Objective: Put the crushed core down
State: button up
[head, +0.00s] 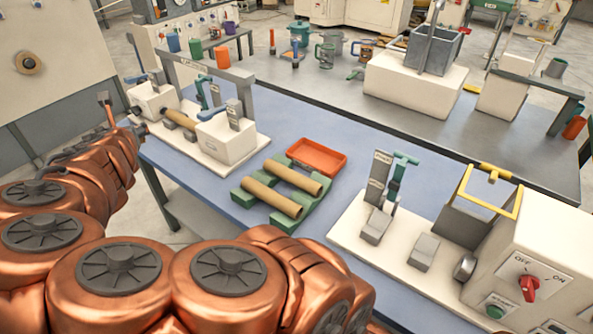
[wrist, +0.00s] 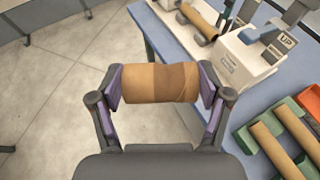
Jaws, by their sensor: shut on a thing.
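My gripper (wrist: 160,85) is shut on a brown cardboard core (wrist: 158,83), held crosswise between its two purple-padded fingers. The core has a darker band on its right half; I cannot tell clearly how crushed it is. The gripper hangs over the bare floor, just left of the blue table (head: 227,190). In the head view my copper arm fills the lower left, and I cannot make out the held core there. An orange tray (head: 318,154) lies on the table beyond a green rack (head: 245,199) holding two tan cores (head: 284,178).
A white winder (head: 226,139) with another core (head: 181,120) between its blocks stands at the table's left end. A white machine with a red switch (head: 528,287) stands at the right. A grey bench (head: 290,72) with mugs runs behind. Floor left of the table is clear.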

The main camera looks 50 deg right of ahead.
jog(key=w+d+f+m+g+h+b, duration=0.1)
jog(key=d+f+m+g+h+b, duration=0.15)
jog(key=d+f+b, duration=0.8)
jog(key=m+g+h+b, duration=0.5)
jog(key=m+g+b, duration=0.5)
jog(key=b, duration=1.2)
send_over(324, 147)
jog(key=a, duration=0.3)
jog(key=shift+t, duration=0.25)
notch_tip(324, 147, down, 13)
jog(key=shift+s+a+f, duration=0.1)
jog(key=shift+s+a, duration=0.05)
jog(key=shift+f+b, duration=0.65)
jog(key=shift+f, duration=1.6)
jog(key=shift+f, duration=0.15)
jog(key=o, duration=0.9)
jog(key=shift+c, duration=0.2)
